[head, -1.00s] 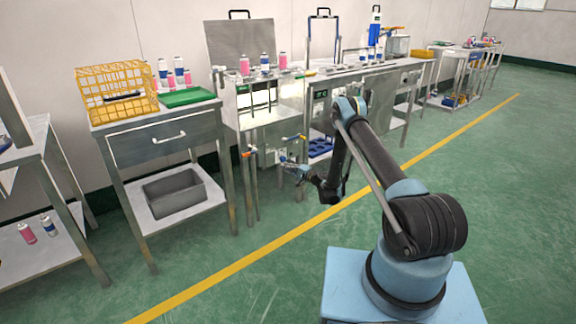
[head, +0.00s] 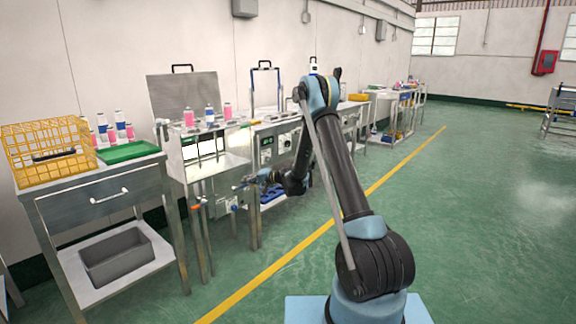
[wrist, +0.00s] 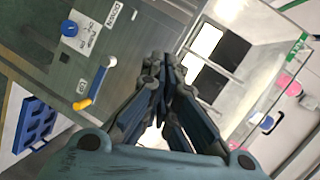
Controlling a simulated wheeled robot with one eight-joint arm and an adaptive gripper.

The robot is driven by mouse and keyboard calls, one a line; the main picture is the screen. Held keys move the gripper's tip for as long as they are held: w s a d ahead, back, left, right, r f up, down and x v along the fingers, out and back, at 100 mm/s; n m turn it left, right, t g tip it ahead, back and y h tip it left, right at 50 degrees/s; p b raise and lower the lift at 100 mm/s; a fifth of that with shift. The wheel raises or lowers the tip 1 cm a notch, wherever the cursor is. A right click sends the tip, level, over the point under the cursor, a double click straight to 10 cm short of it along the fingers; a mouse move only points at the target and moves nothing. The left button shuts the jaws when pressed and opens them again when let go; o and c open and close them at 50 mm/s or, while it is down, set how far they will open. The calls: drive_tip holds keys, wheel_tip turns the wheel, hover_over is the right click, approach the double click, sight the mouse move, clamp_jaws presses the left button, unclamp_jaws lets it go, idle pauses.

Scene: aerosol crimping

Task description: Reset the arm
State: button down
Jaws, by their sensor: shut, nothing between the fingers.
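My gripper (head: 246,183) is in front of the steel crimping station in the head view, at the end of my folded arm. In the wrist view my gripper (wrist: 163,62) has its dark fingers drawn together, with nothing held between them. A steel panel with a blue knob (wrist: 69,28) and a yellow-tipped lever (wrist: 97,85) lies beyond the fingers in the wrist view. The fingers appear apart from the panel, though the exact gap cannot be told.
A steel drawer table (head: 105,192) at left carries a yellow basket (head: 48,150) and a green tray (head: 127,151). Pink and white cans (head: 189,117) stand on the station. A grey bin (head: 117,255) sits on the lower shelf. The green floor right of the yellow line (head: 275,268) is open.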

drive_tip(key=s+d+r+n+g+h, duration=0.1)
drive_tip(key=s+d+r+n+h, duration=0.15)
drive_tip(key=s+d+r, duration=0.8)
drive_tip(key=s+d+r+h, duration=0.2)
drive_tip(key=s+d+r, duration=0.15)
drive_tip(key=s, duration=0.25)
drive_tip(key=s+d+r+h, duration=0.2)
drive_tip(key=s+d+r, duration=0.1)
drive_tip(key=s+d, duration=0.25)
drive_tip(key=s+d+f+g+h, duration=0.1)
drive_tip(key=s+d+f+h, duration=0.1)
drive_tip(key=s+d, duration=0.4)
drive_tip(key=s+d+f+g+h, duration=0.1)
drive_tip(key=s+d, duration=0.6)
drive_tip(key=s, duration=1)
drive_tip(key=s+d+f+g+h, duration=0.1)
drive_tip(key=s+d+f+h, duration=0.3)
drive_tip(key=s+d, duration=0.3)
drive_tip(key=s+f, duration=0.1)
drive_tip(key=s, duration=0.4)
drive_tip(key=shift+s+f, duration=0.2)
drive_tip(key=shift+f, duration=0.1)
